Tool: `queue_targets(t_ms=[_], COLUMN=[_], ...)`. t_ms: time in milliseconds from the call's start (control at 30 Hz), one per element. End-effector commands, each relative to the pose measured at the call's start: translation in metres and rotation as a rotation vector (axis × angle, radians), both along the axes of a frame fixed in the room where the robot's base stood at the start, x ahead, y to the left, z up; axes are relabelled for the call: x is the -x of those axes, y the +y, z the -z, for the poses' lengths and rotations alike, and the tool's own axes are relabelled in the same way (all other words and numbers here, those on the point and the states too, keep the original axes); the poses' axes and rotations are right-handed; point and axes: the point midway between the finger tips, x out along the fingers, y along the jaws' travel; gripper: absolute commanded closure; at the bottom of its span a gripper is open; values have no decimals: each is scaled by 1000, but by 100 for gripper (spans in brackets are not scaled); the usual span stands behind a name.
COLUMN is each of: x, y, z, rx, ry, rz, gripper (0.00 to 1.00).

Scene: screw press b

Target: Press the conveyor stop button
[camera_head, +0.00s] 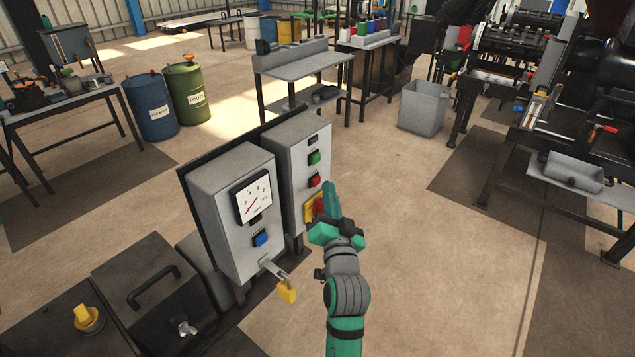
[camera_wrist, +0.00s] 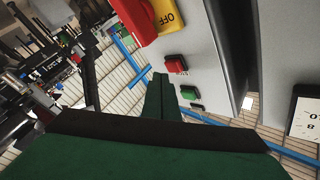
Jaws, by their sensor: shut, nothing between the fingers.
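A red push button (camera_head: 315,181) sits on the front of the right grey control box (camera_head: 285,145), below a green button (camera_head: 313,158). In the wrist view the red button (camera_wrist: 175,62) has a small label that I cannot read, and the green button (camera_wrist: 189,92) is beside it. My gripper (camera_head: 328,190) is shut and empty, in front of the box's face.
A yellow and red rotary switch marked OFF (camera_wrist: 168,16) is close to my fingers, partly hidden in the head view. Open floor lies to the right.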

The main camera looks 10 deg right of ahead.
Motion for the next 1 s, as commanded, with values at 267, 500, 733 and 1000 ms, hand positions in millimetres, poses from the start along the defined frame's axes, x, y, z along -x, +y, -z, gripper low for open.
queue_targets(t_ms=[267, 500, 733, 1000], x=[17, 33, 39, 39], y=[-15, -26, -31, -31], z=[0, 0, 0, 0], rx=[-1, 0, 0, 0], ry=[-1, 0, -1, -1], rz=[3, 2, 1, 1], gripper=[100, 100, 100, 100])
